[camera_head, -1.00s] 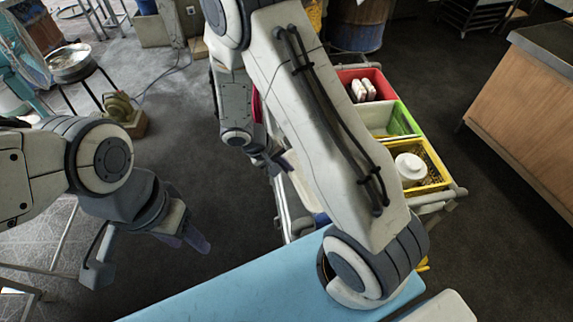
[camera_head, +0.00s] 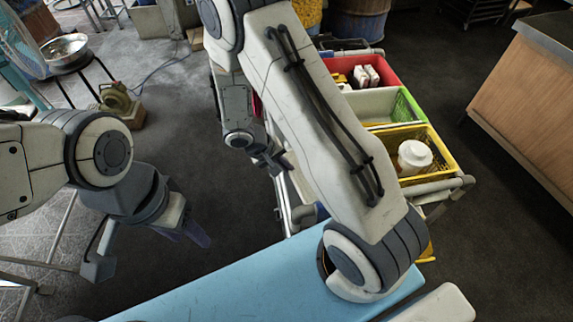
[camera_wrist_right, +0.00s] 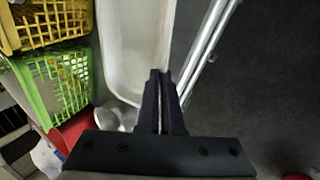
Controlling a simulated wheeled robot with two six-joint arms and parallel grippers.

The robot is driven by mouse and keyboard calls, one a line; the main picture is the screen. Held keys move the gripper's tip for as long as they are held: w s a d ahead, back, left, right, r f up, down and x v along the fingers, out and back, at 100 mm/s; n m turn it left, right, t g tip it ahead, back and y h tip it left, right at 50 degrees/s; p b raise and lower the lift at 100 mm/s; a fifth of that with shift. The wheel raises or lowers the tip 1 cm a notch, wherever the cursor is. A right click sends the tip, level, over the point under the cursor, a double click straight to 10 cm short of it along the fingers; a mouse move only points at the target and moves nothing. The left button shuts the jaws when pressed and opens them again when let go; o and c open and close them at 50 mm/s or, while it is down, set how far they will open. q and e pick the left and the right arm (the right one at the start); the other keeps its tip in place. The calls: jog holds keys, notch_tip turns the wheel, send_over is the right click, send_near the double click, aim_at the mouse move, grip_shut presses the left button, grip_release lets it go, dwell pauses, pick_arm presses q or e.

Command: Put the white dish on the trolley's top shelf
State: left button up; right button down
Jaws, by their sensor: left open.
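The white dish (camera_wrist_right: 134,45) is a long, deep tray with rounded corners, seen in the right wrist view beside the baskets. My right gripper (camera_wrist_right: 161,74) is at its right wall, its fingers close together with a thin pale strip between them. In the head view my right gripper (camera_head: 277,163) is at the trolley's left side, partly hidden, and my forearm covers most of the dish. The trolley (camera_head: 452,188) stands beyond the blue surface with baskets on top. My left gripper (camera_head: 185,235) is open and empty above the floor at left.
The trolley top holds a red basket (camera_head: 390,75), a green basket (camera_head: 407,108) and a yellow basket (camera_head: 440,165) with a white jar (camera_head: 414,157). A blue surface (camera_head: 250,285) is in front. A wooden counter (camera_head: 530,100) stands at right.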

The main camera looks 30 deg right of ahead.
jog(key=shift+f+b, duration=0.5)
jog(key=shift+b, duration=0.15)
jog(key=c, duration=1)
grip_release()
jog(key=v, duration=1)
jog(key=shift+r+p, duration=0.3)
jog(key=shift+p, duration=0.05)
jog(key=shift+a, duration=0.15)
jog(key=s+a+r+n+y, duration=0.3)
jog(key=s+a+r+n, duration=0.1)
jog(key=s, duration=0.5)
jog(key=s+a+r+n+y, duration=0.3)
jog(key=s+a+r+n, duration=0.1)
jog(key=s+a+r, duration=0.3)
jog(key=s+r, duration=0.2)
jog(key=s, duration=0.1)
jog(key=shift+a+r+y, duration=0.25)
jog(key=shift+a+y, duration=0.05)
jog(key=shift+y, duration=0.1)
